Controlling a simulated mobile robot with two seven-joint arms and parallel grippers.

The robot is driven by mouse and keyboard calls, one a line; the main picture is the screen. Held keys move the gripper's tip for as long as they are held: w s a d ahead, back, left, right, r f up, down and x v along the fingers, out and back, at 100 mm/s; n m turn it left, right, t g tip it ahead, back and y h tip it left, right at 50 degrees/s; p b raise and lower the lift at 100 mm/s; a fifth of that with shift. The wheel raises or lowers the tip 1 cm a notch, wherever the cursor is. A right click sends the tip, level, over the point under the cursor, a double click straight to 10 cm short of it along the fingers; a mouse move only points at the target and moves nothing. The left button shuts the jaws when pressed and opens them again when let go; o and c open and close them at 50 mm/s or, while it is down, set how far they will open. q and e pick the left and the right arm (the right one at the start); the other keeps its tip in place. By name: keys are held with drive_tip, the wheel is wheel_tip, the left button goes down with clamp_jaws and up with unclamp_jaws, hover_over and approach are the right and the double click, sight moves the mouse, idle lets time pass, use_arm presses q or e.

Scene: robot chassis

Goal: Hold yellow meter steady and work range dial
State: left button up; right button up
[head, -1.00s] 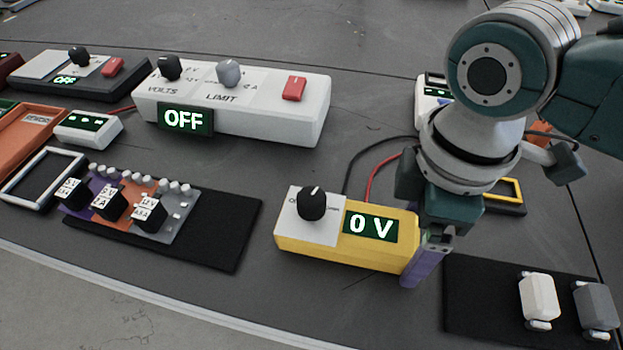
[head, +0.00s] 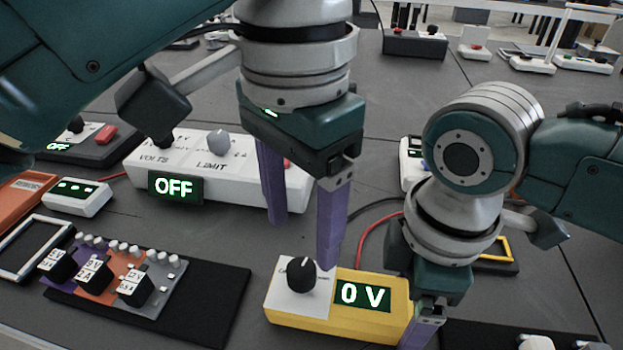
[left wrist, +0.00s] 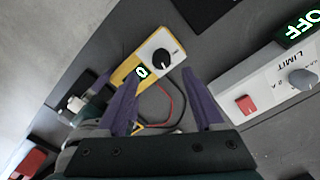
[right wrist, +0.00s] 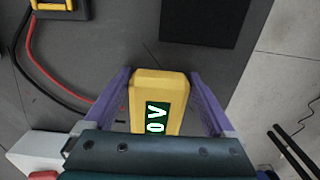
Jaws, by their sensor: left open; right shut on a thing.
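The yellow meter (head: 340,320) lies flat on the dark bench, its display (head: 363,295) reading 0 V. Its black range dial (head: 298,274) sits on the white panel at its left end, with the white mark near the top. The dial also shows in the left wrist view (left wrist: 161,57). My right gripper (right wrist: 160,95) is shut on the meter's right end, with a purple finger on each side. My left gripper (head: 302,222) is open and empty, above and behind the dial. Its purple fingers (left wrist: 165,100) point toward the meter without touching the dial.
A white power supply (head: 225,185) reading OFF stands behind, close to my left gripper. A black mat (head: 215,300) with a purple, orange and grey board lies left of the meter. Red and black leads (head: 365,238) run behind the meter.

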sight(301, 268)
use_arm(q)
wheel_tip(301, 268, down, 6)
drive_tip(key=shift+r, duration=0.1)
clamp_jaws()
idle(0.7)
